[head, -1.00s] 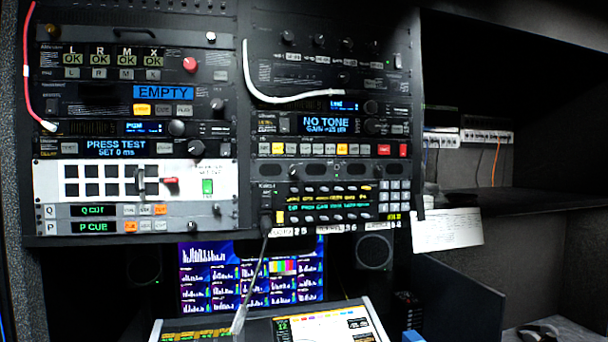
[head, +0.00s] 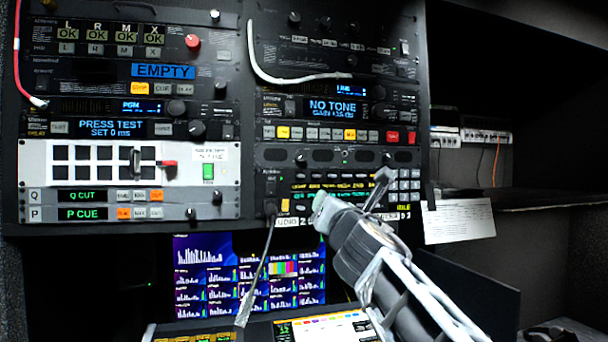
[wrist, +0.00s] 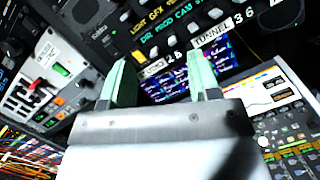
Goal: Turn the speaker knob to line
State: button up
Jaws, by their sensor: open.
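Several black knobs sit on the rack panels, and I cannot read which is labelled speaker. One knob (head: 177,108) is right of a small blue display that seems to read PGM (head: 142,106). Another knob (head: 377,91) is right of a small blue display that seems to read LINE (head: 345,90). My gripper (wrist: 158,66) is open and empty, its pale green fingers apart in the wrist view. In the head view my gripper (head: 322,206) is in front of the lower right rack, covering part of its bottom unit.
A cable (head: 258,264) hangs from the right rack's lower left to the console (head: 320,328) below. A white cable (head: 290,79) loops across the upper right rack. A red cable (head: 17,60) runs down the left rack. A paper sheet (head: 459,220) hangs at right.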

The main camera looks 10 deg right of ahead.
aim_at(302, 156)
jog(key=w+a+r+n+y+p, duration=0.1)
jog(key=w+r+n, duration=0.2)
jog(key=w+a+r+n+t+y+p, duration=0.1)
jog(key=w+r+n+p, duration=0.1)
jog(key=w+r+n, duration=0.1)
jog(key=w+a+r+n+t+y+p, duration=0.1)
jog(key=w+r+n, duration=0.2)
jog(key=w+r, duration=0.1)
jog(key=shift+w, duration=0.55)
jog(key=shift+p+x, duration=0.65)
jog(key=shift+x, duration=0.25)
jog(key=shift+f, duration=0.1)
jog(key=c, duration=0.9)
